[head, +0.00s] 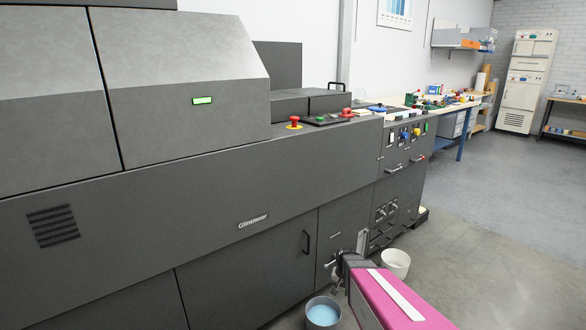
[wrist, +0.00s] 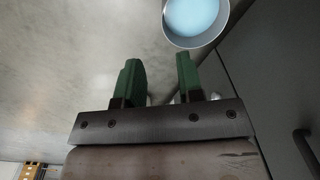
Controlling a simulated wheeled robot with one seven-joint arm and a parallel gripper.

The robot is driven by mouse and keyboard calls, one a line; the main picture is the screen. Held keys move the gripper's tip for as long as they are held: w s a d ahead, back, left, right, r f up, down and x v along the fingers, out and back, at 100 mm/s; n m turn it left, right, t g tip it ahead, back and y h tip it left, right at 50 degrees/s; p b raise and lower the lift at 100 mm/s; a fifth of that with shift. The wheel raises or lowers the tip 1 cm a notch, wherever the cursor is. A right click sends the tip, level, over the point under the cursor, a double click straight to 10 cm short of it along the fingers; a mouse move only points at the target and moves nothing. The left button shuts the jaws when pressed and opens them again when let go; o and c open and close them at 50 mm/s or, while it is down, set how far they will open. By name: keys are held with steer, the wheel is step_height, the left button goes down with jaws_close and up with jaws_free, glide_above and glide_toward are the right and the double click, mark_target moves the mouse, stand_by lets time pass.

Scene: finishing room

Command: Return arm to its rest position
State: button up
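My gripper (wrist: 158,60) shows in the wrist view with its two green fingers apart and nothing between them. Bare grey floor lies beyond the fingers. In the head view my arm, with a pink cover, reaches in from the lower right. Its end is low in front of the dark grey machine (head: 180,225), near the machine's lower panels. The fingers are too small to make out clearly there.
A bucket of light blue liquid (head: 323,313) stands on the floor close to my arm; it also shows in the wrist view (wrist: 196,18). A white bucket (head: 396,262) stands just behind the arm. Open floor (head: 500,240) lies to the right.

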steer(key=s+a+r+n, duration=0.1)
steer(key=s+r+n, duration=0.1)
steer(key=s+r, duration=0.3)
steer(key=s+a+r+n, duration=0.1)
steer(key=s+r, duration=0.5)
steer(key=r, duration=0.6)
steer(key=shift+s+r+n, duration=0.15)
steer(key=shift+s+n, duration=0.1)
steer(key=shift+n, duration=0.25)
